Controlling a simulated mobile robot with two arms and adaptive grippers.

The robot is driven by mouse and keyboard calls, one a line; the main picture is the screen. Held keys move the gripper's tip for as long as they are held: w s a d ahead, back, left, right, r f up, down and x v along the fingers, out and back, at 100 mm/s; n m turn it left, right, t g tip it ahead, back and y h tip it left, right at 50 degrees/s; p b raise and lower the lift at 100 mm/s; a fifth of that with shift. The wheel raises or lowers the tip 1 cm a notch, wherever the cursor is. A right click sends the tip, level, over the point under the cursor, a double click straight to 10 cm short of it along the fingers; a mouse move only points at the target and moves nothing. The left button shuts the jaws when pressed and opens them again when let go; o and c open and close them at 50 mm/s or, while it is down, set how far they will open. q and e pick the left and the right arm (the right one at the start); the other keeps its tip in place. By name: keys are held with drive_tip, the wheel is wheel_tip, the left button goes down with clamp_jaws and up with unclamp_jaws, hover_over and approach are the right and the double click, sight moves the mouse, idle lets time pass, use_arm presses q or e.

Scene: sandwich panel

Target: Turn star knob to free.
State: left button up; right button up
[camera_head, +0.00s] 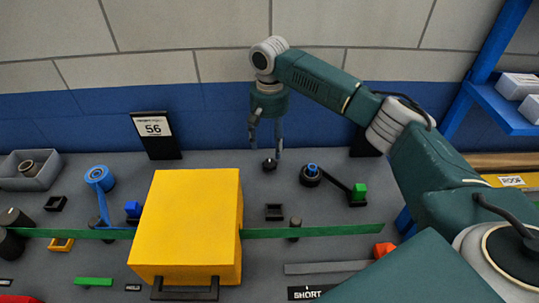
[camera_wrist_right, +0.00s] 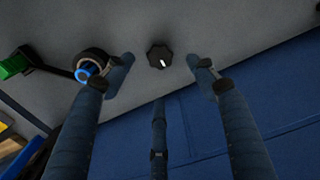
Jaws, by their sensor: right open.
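The star knob (camera_head: 269,164) is a small dark knob on the grey panel, behind the yellow box. In the right wrist view the knob (camera_wrist_right: 160,55) is black with a lobed edge and a white mark pointing down and slightly right. My right gripper (camera_head: 266,148) is above the knob, pointing down, with its fingers spread. In the right wrist view the fingertips of the gripper (camera_wrist_right: 162,62) stand apart on either side of the knob, with a third finger below it. No finger visibly touches the knob. My left gripper is not in view.
The yellow box (camera_head: 190,220) stands in front on a green strip (camera_head: 320,230). A sign reading 56 (camera_head: 153,128) stands behind left.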

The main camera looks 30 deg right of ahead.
sight(270, 163)
wheel_tip(270, 163, down, 7)
drive_tip(key=shift+d+f+p, duration=0.1)
drive_tip(key=shift+p, duration=0.45)
drive_tip(key=shift+f, duration=0.4)
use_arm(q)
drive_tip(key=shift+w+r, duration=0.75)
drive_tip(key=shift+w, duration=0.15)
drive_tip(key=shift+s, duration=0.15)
use_arm(e)
drive_tip(key=shift+c, duration=0.3)
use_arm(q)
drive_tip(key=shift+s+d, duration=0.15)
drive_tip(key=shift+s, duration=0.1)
use_arm(e)
drive_tip(key=c, duration=1.1)
